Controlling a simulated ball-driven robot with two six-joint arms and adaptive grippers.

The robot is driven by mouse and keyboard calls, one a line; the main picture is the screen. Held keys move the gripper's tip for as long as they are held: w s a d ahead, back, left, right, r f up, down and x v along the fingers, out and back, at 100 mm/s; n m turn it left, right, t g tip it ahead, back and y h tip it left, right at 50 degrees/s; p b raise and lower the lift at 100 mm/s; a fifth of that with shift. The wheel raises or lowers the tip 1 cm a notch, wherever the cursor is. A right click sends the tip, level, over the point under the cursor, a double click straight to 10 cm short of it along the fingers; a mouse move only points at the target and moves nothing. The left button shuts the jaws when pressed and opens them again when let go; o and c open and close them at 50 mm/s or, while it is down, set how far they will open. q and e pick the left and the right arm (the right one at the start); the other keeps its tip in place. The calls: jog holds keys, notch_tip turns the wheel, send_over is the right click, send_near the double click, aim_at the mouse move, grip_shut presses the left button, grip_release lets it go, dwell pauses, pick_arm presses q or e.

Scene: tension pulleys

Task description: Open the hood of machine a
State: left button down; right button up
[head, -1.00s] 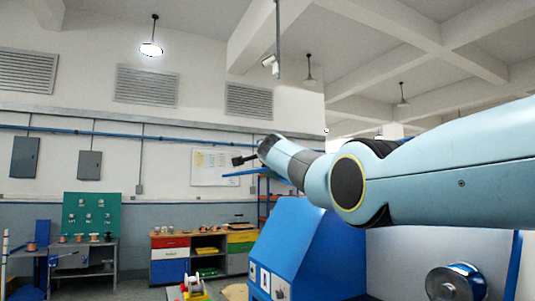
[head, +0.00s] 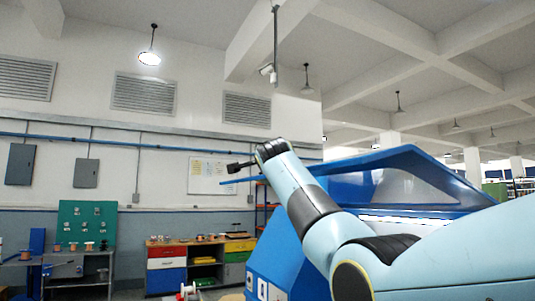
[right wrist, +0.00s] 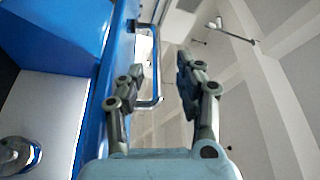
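Machine a's blue hood (head: 410,158), with a window in it, stands raised at the right of the head view. My right arm reaches in front of the blue machine body (head: 272,262). In the right wrist view, my right gripper (right wrist: 160,82) is open, its fingers well apart. A grey U-shaped handle (right wrist: 156,65) on the blue hood edge (right wrist: 112,75) shows between the fingers and does not look clamped. My left gripper is out of view.
A shiny pulley (right wrist: 18,155) sits in the machine's white interior. A cabinet with coloured drawers (head: 200,262) and a bench with spools under a green board (head: 88,225) stand along the far wall. The air left of my right arm is clear.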

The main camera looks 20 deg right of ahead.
jog(key=v, duration=0.6)
jog(key=shift+r, duration=0.25)
jog(key=shift+a, duration=0.15)
